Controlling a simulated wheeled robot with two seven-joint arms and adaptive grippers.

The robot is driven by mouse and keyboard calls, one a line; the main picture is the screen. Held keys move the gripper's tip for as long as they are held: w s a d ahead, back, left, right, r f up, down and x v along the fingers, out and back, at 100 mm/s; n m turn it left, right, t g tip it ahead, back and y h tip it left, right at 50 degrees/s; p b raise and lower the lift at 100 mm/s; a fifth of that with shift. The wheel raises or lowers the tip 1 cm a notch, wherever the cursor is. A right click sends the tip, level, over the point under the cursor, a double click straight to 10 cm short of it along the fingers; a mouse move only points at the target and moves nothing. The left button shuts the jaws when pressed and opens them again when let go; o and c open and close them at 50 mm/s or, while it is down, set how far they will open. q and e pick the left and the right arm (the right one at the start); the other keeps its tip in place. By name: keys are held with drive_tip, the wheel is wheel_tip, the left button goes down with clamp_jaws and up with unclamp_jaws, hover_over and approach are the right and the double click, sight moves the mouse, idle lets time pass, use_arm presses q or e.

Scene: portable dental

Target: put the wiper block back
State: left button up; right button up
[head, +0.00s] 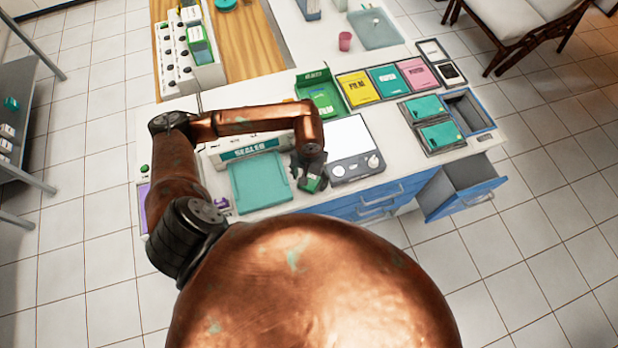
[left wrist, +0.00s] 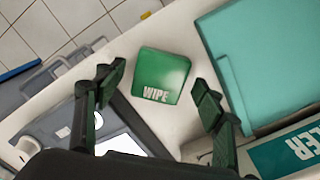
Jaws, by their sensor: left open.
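The wiper block is a green, rounded square block marked WIPE (left wrist: 161,76). In the left wrist view it lies on the white counter between the two dark fingers of my left gripper (left wrist: 158,90). The fingers are spread, with visible gaps on both sides of the block. In the head view my left gripper (head: 310,182) points down near the counter's front edge, between the teal tray (head: 258,183) and the grey device with knobs (head: 356,166). The gripper partly hides the block there. My right gripper is not in view.
The sealer (head: 252,149) stands behind the teal tray. An open green box (head: 319,97) and yellow, teal and pink packs sit farther back. Grey bins (head: 468,111) stand at the right, and a blue drawer (head: 458,194) juts out at the front right.

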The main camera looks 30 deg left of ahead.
use_arm(q)
wheel_tip(320, 180, up, 12)
drive_tip(key=b, duration=0.1)
idle(2.3)
